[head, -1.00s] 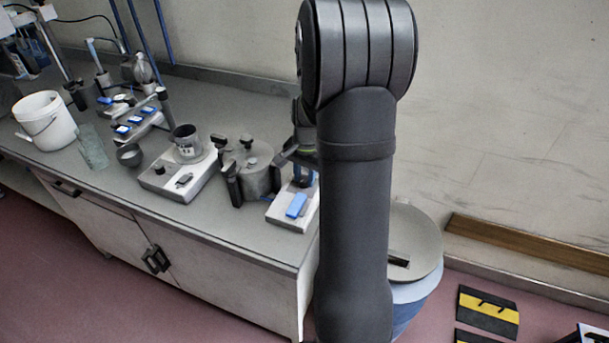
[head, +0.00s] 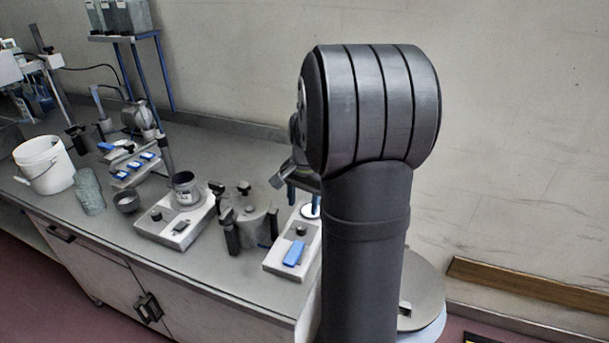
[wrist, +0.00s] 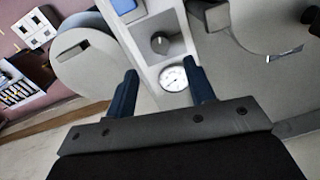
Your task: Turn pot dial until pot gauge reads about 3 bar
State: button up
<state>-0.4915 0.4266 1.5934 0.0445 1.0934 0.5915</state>
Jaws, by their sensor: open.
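In the head view, the dial (head: 300,231) and gauge (head: 311,210) are right of the grey pot (head: 250,222), above a blue switch (head: 294,253). My gripper (wrist: 160,68) is open and empty, its blue fingers apart. In the wrist view the dial shows just beyond the gap and the gauge shows between the fingers. My arm hides part of the gripper in the head view (head: 303,196).
A hotplate (head: 174,228) with a dark beaker stands left of the pot. A small dark cup (head: 127,202) and a white bucket (head: 43,165) are farther left. A lidded bin (wrist: 95,62) is beyond the bench end. The front bench strip is clear.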

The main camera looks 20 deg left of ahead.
notch_tip(320, 180, up, 10)
jog(key=f, duration=0.1)
send_over(302, 226)
jog(key=shift+d+r, duration=0.25)
jog(key=shift+d, duration=0.2)
jog(key=shift+f, duration=0.1)
jog(key=f, duration=1.1)
jog(key=a+f, duration=0.1)
jog(key=f, duration=0.5)
jog(key=shift+f, duration=0.2)
